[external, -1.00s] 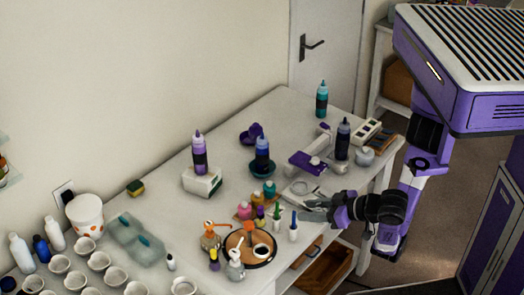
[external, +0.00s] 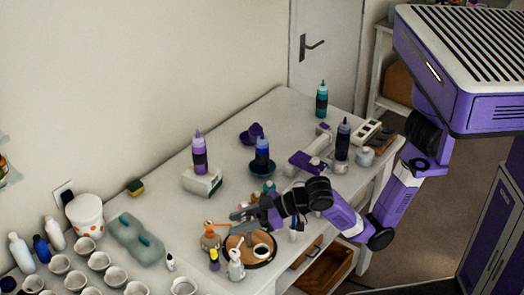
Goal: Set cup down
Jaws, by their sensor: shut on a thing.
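Small bottles (external: 236,268) stand at the tray's front left. Several white cups (external: 98,261) stand at the front left. A purple bottle (external: 199,155) stands on a white block behind. The table's middle left is fairly clear.

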